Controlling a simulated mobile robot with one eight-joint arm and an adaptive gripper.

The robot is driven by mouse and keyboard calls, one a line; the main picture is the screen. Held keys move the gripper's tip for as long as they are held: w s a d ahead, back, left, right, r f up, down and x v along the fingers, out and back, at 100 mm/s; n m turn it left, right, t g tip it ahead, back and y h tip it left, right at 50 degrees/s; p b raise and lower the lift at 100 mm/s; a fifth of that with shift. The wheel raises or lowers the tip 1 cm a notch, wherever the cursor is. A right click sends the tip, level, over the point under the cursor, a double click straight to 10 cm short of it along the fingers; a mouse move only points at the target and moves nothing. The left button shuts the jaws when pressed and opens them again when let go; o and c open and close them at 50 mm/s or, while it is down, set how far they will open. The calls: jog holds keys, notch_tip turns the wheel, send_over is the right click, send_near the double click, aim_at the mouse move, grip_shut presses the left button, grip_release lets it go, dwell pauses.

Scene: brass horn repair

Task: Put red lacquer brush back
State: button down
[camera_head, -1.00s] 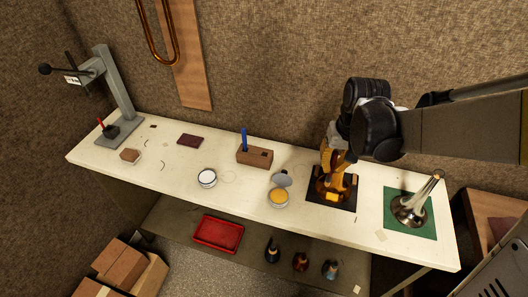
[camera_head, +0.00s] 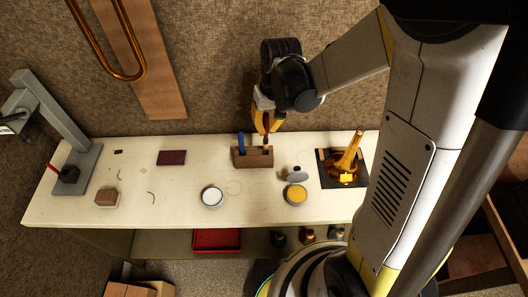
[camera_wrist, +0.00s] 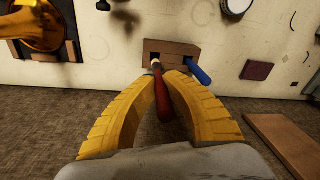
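The red lacquer brush (camera_wrist: 161,96) is between the yellow fingers of my gripper (camera_wrist: 163,76), which is shut on it. It also shows in the head view (camera_head: 267,122), roughly upright above the wooden block holder (camera_head: 253,159). Its lower end is at the holder's free hole in the wrist view; I cannot tell how deep it reaches. The holder (camera_wrist: 180,48) has a blue-handled brush (camera_wrist: 200,75) standing in its other hole, close beside my gripper. In the head view my gripper (camera_head: 266,128) is just above the holder's right part.
An open tin of amber stuff (camera_head: 296,194) with a lid, and a white tin (camera_head: 212,196), stand in front of the holder. A brass horn piece (camera_head: 346,165) lies on a black mat at right. A dark red pad (camera_head: 171,157) lies left. The wall is close behind.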

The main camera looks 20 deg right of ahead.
aim_at(266, 147)
notch_tip(266, 147, down, 8)
jog(key=b, duration=0.4)
jog(key=shift+r+b, duration=0.1)
jog(key=shift+b, duration=0.25)
jog(key=shift+a+r, duration=0.1)
jog(key=shift+r, duration=0.05)
jog(key=c, duration=1.6)
grip_release()
